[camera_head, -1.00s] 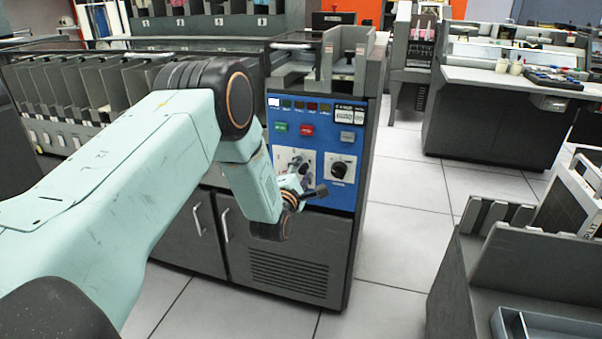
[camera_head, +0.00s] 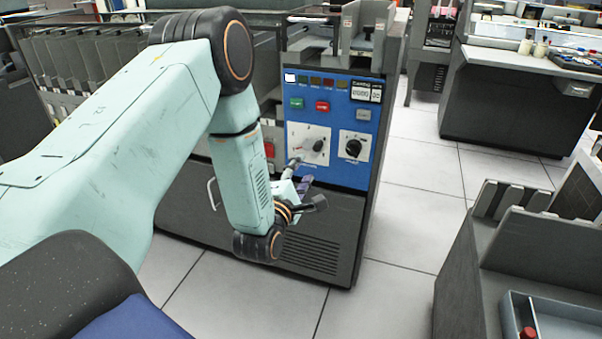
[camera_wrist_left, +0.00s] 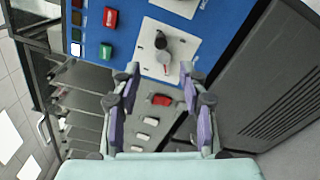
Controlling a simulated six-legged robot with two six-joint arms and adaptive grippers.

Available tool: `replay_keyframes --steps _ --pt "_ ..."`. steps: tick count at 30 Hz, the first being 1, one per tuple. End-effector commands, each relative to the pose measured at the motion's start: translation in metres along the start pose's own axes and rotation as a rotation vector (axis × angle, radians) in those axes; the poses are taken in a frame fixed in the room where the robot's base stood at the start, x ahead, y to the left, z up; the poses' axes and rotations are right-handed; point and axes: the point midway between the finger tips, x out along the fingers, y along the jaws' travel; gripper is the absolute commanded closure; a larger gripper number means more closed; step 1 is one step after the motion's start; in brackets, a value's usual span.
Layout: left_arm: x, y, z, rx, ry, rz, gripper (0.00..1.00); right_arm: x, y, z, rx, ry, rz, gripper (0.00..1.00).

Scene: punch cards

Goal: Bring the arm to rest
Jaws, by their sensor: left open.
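My left arm (camera_head: 120,140) comes in from the left and bends down in front of the grey card machine. My left gripper (camera_head: 305,175) is low in front of the machine's blue control panel (camera_head: 376,120), just below the white plate with a dial (camera_head: 308,144). In the left wrist view the gripper (camera_wrist_left: 160,85) is open, its two fingers apart with nothing between them. The dial (camera_wrist_left: 161,43) shows beyond the fingertips, apart from them. A second black knob (camera_head: 353,147) sits to the right on the panel. My right gripper is not in view.
A row of grey card pockets (camera_head: 85,65) runs along the machine at the left. A grey unit with a tray (camera_head: 550,315) stands at the lower right. A white-topped desk (camera_head: 525,65) is at the back right. Clear tiled floor (camera_head: 410,210) lies between them.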

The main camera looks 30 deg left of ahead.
Motion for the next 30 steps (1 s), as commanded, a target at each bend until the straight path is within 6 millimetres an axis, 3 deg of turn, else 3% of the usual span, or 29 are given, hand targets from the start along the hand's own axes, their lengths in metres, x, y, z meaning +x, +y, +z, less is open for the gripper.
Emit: replay_keyframes --steps 15,20,26,30 --pt "0.0 0.0 0.0 0.003 0.0 0.0 0.57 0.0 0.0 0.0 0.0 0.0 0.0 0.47" --pt "0.0 -0.005 -0.001 0.114 0.005 -0.023 0.57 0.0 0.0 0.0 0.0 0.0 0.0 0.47" --pt "-0.014 -0.042 -0.011 0.453 0.013 -0.2 0.57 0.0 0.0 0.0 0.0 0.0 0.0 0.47" --pt "-0.038 -0.076 -0.015 0.704 -0.034 -0.373 0.57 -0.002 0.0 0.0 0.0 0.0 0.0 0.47"
